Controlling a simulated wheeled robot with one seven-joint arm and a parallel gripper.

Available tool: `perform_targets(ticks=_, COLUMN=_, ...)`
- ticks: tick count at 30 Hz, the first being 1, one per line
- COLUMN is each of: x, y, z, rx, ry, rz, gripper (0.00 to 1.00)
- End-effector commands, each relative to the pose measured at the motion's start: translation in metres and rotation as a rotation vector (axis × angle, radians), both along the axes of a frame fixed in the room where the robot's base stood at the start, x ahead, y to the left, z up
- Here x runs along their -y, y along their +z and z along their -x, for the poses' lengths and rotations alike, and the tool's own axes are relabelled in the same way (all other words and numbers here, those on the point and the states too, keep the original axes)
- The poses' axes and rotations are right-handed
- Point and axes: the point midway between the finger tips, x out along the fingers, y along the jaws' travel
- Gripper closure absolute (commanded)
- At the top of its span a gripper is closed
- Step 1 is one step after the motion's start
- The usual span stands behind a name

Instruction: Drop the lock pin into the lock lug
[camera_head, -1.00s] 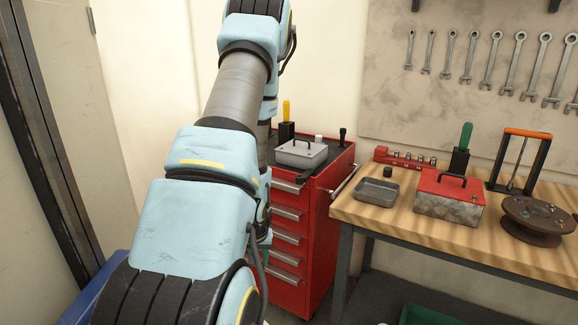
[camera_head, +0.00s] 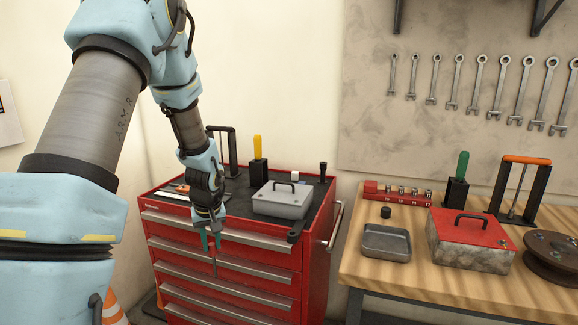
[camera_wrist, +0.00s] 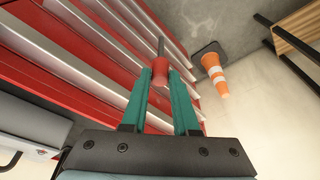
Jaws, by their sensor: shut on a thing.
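My gripper (camera_head: 210,241) has teal fingers and points down in front of the red tool cabinet's upper drawers. In the wrist view my gripper (camera_wrist: 160,77) is shut on the lock pin (camera_wrist: 160,68), which has a red round body and a thin grey shaft. In the head view the lock pin (camera_head: 214,264) shows small below the fingertips, roughly upright. A small dark lug (camera_head: 294,236), which looks like the lock lug, juts from the cabinet top's front right edge. It is to the right of my gripper and apart from the pin. Its hole is too small to make out.
A grey lidded box (camera_head: 282,202) stands on the cabinet top (camera_head: 238,195), near a yellow-handled tool (camera_head: 257,148) in a black holder. The workbench (camera_head: 372,286) at right holds a tray and a red-topped box. An orange cone (camera_wrist: 215,76) stands on the floor.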

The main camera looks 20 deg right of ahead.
Motion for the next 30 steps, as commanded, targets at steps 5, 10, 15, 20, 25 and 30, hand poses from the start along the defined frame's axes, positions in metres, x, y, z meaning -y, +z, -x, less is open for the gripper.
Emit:
perform_targets(ticks=5, x=0.083, y=0.069, z=0.004, rx=0.012, ry=0.0, rz=0.002, gripper=1.0)
perform_targets(ticks=10, x=0.147, y=0.133, z=0.028, rx=0.018, ry=0.017, rz=0.001, gripper=1.0)
perform_targets(ticks=15, x=0.188, y=0.184, z=0.055, rx=0.022, ry=0.036, rz=0.0, gripper=1.0)
perform_targets(ticks=20, x=0.206, y=0.209, z=0.072, rx=0.024, ry=0.048, rz=0.0, gripper=1.0)
perform_targets(ticks=25, x=0.21, y=0.213, z=0.077, rx=0.023, ry=0.053, rz=-0.002, gripper=1.0)
perform_targets(ticks=30, x=0.209, y=0.2, z=0.077, rx=0.022, ry=0.053, rz=-0.002, gripper=1.0)
